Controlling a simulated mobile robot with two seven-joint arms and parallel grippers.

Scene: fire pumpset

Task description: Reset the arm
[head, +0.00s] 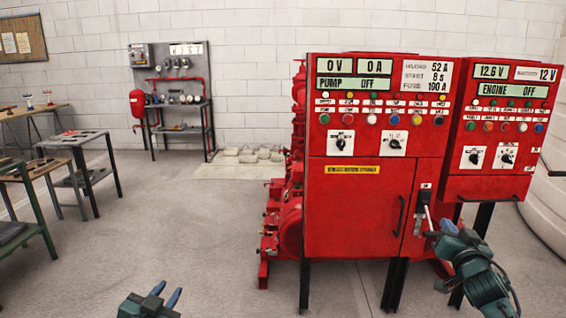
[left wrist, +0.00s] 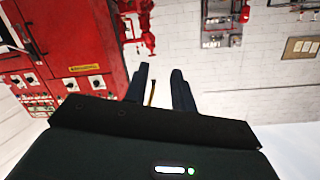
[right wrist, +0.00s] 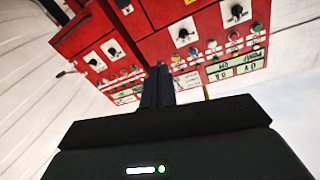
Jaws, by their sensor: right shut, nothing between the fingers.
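The red pump cabinet (head: 370,170) stands right of centre in the head view. A grey lever (head: 429,216) shows on a small switch box at its lower right edge. My right gripper (head: 432,235) is just below and beside this lever; I cannot tell whether they touch. In the right wrist view its fingers (right wrist: 157,84) are together with nothing between them, in front of the panels. My left gripper (head: 166,294) is low at the bottom edge of the head view. In the left wrist view its fingers (left wrist: 160,80) are apart and empty.
A second red panel (head: 500,125), reading "ENGINE OFF", stands at the right. Red pump pipework (head: 285,220) is behind the cabinet. Workbenches (head: 75,140) stand at the left, and a gauge stand (head: 178,100) at the back wall. The floor in the middle is clear.

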